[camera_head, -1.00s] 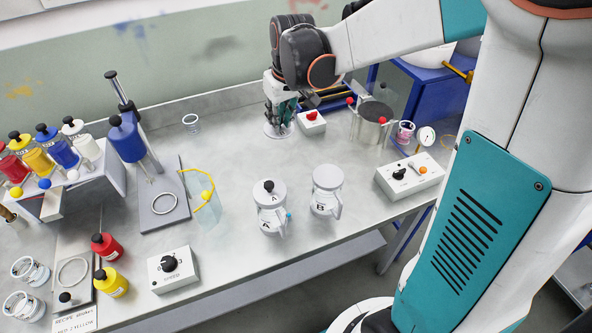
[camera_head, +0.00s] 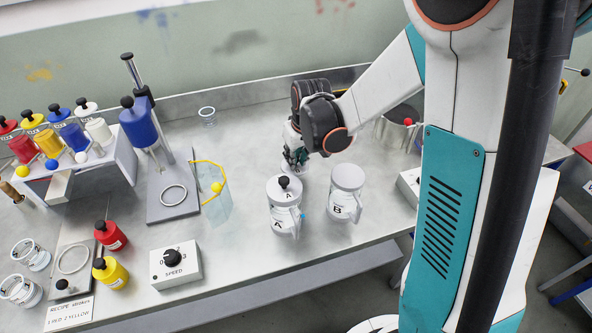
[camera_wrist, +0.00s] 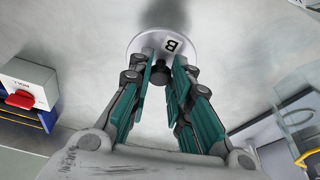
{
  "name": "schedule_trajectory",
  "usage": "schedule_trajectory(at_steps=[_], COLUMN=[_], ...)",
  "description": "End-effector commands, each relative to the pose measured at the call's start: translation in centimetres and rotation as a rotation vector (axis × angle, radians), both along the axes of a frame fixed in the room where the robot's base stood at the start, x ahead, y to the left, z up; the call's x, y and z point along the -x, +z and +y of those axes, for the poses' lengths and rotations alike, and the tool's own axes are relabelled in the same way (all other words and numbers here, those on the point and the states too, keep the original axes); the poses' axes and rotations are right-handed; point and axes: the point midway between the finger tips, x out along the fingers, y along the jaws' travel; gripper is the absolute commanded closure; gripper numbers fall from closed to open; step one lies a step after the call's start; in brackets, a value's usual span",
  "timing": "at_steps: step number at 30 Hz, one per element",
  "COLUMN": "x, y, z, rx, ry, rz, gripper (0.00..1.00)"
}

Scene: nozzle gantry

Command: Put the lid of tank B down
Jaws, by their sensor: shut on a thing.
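The lid of tank B is a pale disc marked B with a black knob; in the wrist view the lid (camera_wrist: 150,40) lies beyond my fingertips. My gripper (camera_wrist: 163,72) is shut on its knob (camera_wrist: 160,74). In the head view my gripper (camera_head: 298,160) is low over the bench, behind tank A (camera_head: 284,210). The held lid is mostly hidden there, and I cannot tell whether it touches the bench. Tank B (camera_head: 345,200) stands upright to the right of tank A, with no knob on its top. Tank A has its knobbed lid on.
A clear vessel with a yellow rim (camera_head: 217,200) stands left of tank A. The speed box (camera_head: 174,262) is at the front edge. A metal pot (camera_head: 388,136) is behind my arm. The bench (camera_head: 245,145) left of my gripper is clear.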

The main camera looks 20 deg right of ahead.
Motion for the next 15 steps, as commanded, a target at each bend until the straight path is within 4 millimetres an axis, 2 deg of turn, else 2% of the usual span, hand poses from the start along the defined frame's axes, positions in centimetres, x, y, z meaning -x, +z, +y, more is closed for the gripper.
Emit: schedule_trajectory(at_steps=[5,10,15], x=[0.0,0.0,0.0], y=[-1.4,-3.9,-4.4], z=[0.0,0.0,0.0], rx=[0.0,0.0,0.0], ry=[0.0,0.0,0.0], rz=[0.0,0.0,0.0], gripper=[1.0,1.0,1.0])
